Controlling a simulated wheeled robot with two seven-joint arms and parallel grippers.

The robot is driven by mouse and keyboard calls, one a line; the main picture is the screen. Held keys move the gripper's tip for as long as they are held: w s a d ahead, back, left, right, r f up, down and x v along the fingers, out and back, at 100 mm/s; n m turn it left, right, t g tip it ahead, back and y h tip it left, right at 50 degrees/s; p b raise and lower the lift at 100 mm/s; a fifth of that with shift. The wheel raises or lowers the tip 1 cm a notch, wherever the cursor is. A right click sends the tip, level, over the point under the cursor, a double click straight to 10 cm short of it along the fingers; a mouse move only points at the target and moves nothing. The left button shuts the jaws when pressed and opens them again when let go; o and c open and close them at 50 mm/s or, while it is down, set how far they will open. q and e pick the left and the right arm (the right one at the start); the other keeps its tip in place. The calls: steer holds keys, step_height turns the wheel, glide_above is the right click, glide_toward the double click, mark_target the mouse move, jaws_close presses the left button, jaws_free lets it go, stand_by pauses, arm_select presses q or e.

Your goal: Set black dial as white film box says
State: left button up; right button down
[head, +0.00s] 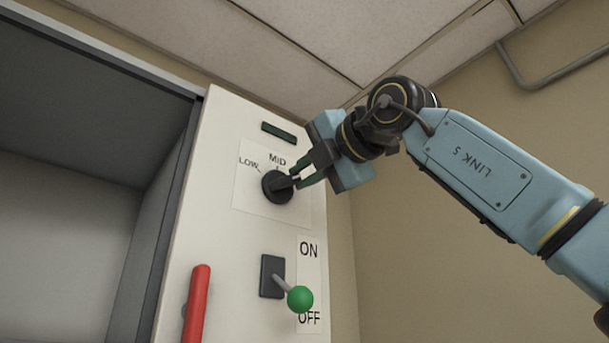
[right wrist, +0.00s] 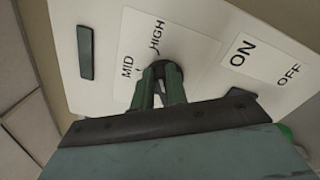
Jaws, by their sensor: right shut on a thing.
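The black dial (head: 277,187) sits on a white label on the machine's pale front panel. LOW and MID are readable around it in the head view; HIGH shows beside MID in the right wrist view. My right gripper (head: 296,182) is shut on the dial's grip, and its green fingers also meet the dial in the right wrist view (right wrist: 162,76). The fingers partly cover the dial, so I cannot tell which mark it points to. The white film box is not in view, nor is my left gripper.
Below the dial is a lever with a green ball (head: 299,298), its ball near OFF. A red handle (head: 197,303) stands at the panel's lower left. A dark green bar (head: 279,132) is above the dial. A grey recess opens at left.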

stand_by(0.6)
steer(key=c, duration=1.4)
jaws_free()
steer(key=shift+d, duration=0.1)
steer(key=shift+s, duration=0.1)
steer(key=b+v, duration=0.4)
steer(key=v, duration=0.9)
steer(key=shift+b, duration=0.35)
